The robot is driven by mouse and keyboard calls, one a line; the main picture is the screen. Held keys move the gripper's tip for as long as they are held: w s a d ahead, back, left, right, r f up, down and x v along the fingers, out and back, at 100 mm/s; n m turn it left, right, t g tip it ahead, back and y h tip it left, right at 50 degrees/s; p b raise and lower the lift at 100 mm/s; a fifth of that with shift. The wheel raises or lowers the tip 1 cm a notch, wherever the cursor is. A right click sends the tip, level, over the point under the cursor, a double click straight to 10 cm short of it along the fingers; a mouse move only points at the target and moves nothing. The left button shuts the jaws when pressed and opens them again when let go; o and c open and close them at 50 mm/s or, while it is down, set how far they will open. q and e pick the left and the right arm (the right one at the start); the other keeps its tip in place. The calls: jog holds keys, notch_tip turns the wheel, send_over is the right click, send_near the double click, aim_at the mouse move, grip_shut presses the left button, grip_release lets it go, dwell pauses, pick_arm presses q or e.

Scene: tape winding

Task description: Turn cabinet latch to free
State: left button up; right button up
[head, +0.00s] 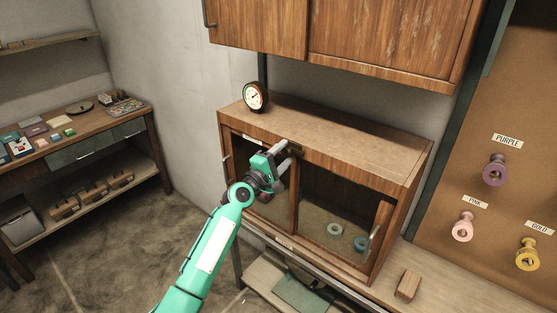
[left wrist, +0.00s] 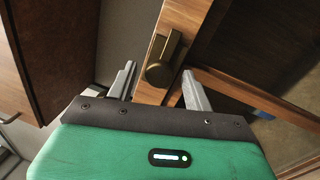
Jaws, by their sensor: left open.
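A wooden cabinet (head: 345,140) with two glass-fronted doors stands on the bench. In the left wrist view its latch (left wrist: 165,58) is a dark bronze turn piece on a strip of pale wood. My left gripper (head: 287,153) is at the upper front of the cabinet, near the middle post between the doors. It is open, and in the left wrist view its two fingers (left wrist: 159,70) stand one on each side of the latch. I cannot tell whether they touch it. My right gripper is not in view.
A round gauge (head: 256,96) stands on the cabinet top. A wall cabinet (head: 375,35) hangs above. A wooden block (head: 408,286) is on the bench at right, before a pegboard (head: 480,80) with labelled spools.

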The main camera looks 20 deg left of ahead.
pick_arm(q)
jog(key=b+v, duration=0.4)
jog(key=v, duration=0.9)
jog(key=shift+s, duration=0.35)
jog(key=shift+a+f, duration=0.1)
jog(key=shift+f, duration=0.05)
